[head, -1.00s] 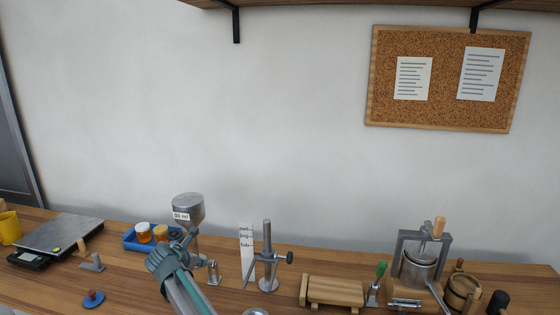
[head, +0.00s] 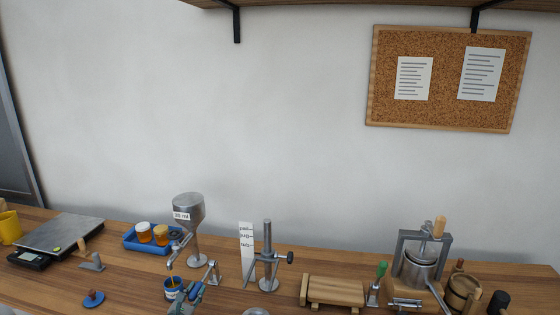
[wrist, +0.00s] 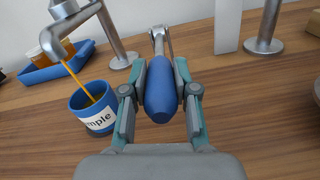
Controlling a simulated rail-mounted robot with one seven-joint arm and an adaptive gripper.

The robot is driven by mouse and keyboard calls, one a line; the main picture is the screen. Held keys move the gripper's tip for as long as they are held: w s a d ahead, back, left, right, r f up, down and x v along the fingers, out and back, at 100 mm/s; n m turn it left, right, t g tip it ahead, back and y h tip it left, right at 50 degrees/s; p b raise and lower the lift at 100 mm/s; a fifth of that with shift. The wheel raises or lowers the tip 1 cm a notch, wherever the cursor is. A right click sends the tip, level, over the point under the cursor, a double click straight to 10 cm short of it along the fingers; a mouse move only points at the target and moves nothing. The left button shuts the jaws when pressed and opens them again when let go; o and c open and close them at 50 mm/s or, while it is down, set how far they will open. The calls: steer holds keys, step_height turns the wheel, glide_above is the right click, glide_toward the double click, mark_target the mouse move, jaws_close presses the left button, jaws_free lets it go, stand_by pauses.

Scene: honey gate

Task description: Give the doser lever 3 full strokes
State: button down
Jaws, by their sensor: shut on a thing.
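The doser has a grey metal hopper (head: 188,208) marked "30 ml" on a stand, with a bent spout (wrist: 62,25) in the wrist view. Its lever shows there as a metal rod (wrist: 160,38) ending in a blue handle (wrist: 161,92). My gripper (wrist: 160,92) is shut on this handle, one finger on each side; in the head view my gripper (head: 188,290) is low in front of the doser. An amber stream (wrist: 82,78) runs from the spout into a blue cup (wrist: 94,110), whose label partly reads "mple". The cup also shows in the head view (head: 173,294).
A blue tray (head: 132,243) with jars stands behind left of the doser. A clamp stand (head: 267,262) and white marked strip (head: 246,250) stand to the right.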

mark_target(190, 299)
steer(key=c, duration=1.3)
jaws_free()
steer(key=shift+w+d+r, duration=0.1)
steer(key=shift+d, duration=0.15)
steer(key=o, duration=0.4)
steer(key=shift+w+d, duration=0.15)
steer(key=shift+a, duration=0.2)
steer(key=shift+s, duration=0.35)
steer(key=shift+b+v, duration=0.55)
steer(key=shift+v, duration=2.75)
steer(key=shift+a+r, duration=0.1)
